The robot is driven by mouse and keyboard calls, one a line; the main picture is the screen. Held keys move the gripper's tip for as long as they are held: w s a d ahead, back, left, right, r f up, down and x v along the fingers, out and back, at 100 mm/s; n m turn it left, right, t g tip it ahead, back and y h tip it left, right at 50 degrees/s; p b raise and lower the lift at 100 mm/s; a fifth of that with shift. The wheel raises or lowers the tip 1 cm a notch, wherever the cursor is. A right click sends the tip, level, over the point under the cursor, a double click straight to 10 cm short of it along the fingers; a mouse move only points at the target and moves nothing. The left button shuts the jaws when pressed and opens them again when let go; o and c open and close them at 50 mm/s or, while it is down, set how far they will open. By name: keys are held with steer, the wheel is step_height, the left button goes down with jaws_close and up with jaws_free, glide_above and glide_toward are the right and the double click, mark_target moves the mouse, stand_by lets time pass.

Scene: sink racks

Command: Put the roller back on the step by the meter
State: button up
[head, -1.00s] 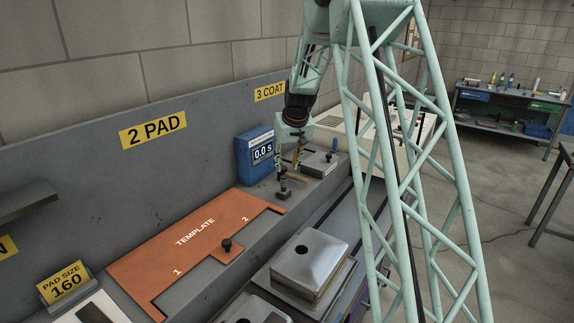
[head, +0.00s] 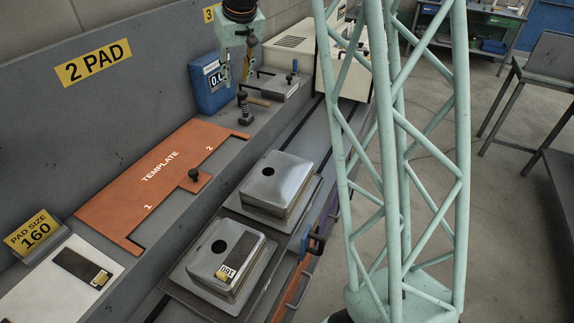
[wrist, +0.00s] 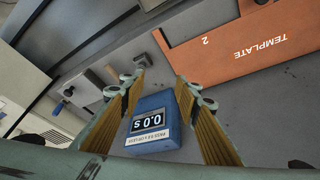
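The roller, with a dark head (head: 246,117) and what looks like a short wooden handle (head: 258,101), rests on the grey step beside the blue meter (head: 207,92). My gripper (head: 238,83) hangs above the roller, apart from it, next to the meter's right side. In the wrist view my gripper (wrist: 160,72) has its two fingers spread with nothing between them. The meter (wrist: 153,125), reading 0.0 s, shows beyond the gap. A dark grey block (wrist: 141,58), probably the roller's head, shows near the left fingertip, which may hide the handle.
The orange template (head: 150,180) lies on the step left of the roller. A grey metal box (head: 278,87) with a knob stands to its right. Domed metal plates (head: 285,172) sit on the lower level in front. The step between template and roller is bare.

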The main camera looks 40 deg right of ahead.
steer(key=s+a+r, duration=0.4)
steer(key=s+r, duration=0.1)
steer(key=s, duration=0.3)
steer(key=s+a+r, duration=0.4)
steer(key=s+a, duration=0.1)
steer(key=s, duration=0.3)
steer(key=s+a+r, duration=0.4)
steer(key=s+r, duration=0.1)
steer(key=s, duration=0.4)
steer(key=s+a+f, duration=0.1)
steer(key=s+a, duration=0.2)
steer(key=s, duration=1.2)
steer(key=s+a+f+n, duration=0.1)
steer(key=s+a, duration=0.2)
steer(key=s, duration=1.3)
steer(key=shift+a+n+g+y, duration=0.3)
steer(key=shift+g, duration=0.1)
steer(key=shift+s, duration=0.1)
steer(key=shift+f, duration=0.1)
